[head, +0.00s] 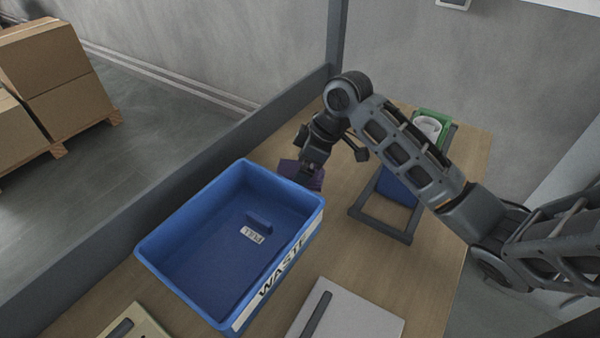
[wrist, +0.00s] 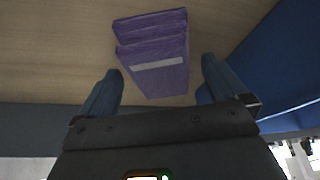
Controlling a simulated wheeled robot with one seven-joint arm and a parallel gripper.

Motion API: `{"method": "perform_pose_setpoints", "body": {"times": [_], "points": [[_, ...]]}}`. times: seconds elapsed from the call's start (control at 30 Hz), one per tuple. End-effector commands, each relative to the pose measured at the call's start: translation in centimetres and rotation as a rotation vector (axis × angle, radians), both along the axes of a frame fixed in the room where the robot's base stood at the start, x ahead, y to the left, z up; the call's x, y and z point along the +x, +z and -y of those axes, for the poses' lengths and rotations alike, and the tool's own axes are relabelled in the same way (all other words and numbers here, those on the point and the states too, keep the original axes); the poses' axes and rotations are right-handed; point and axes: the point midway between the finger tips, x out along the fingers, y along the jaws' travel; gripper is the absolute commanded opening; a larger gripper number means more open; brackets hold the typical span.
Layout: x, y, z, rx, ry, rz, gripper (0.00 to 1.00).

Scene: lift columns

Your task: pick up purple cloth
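The purple cloth (wrist: 158,50) lies folded on the wooden table in the wrist view, with a pale strip across it. It also shows in the head view (head: 288,169), partly hidden behind my gripper, just beyond the far end of the blue bin. My gripper (wrist: 161,82) is open, its two fingers spread to either side of the cloth's near end. I see nothing held between the fingers. In the head view my gripper (head: 306,172) points down at the cloth; its fingertips are hard to make out there.
The blue bin (head: 180,222), marked WASTE, stands close to my gripper and holds a small blue item (head: 259,220) with a white label. A dark frame (head: 381,222) and a green container with a white cup (head: 428,126) are to the right. A grey board (head: 350,318) lies in front.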

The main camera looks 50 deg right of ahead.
Motion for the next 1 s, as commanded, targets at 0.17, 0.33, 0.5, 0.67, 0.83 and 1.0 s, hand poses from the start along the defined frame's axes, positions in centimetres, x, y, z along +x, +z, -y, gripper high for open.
{"method": "perform_pose_setpoints", "body": {"times": [0.17,0.33,0.5,0.67,0.83,1.0], "points": [[0.00,0.02,-0.01,0.000,0.000,0.000,0.82],[-0.01,0.03,-0.01,0.000,0.000,0.000,0.66],[-0.01,0.03,-0.01,0.000,0.000,0.000,0.49],[-0.01,0.04,-0.01,0.000,0.000,0.000,0.37],[0.00,0.11,0.00,0.000,0.000,0.000,0.37],[0.03,0.89,0.03,-0.001,0.001,0.001,0.37]]}}
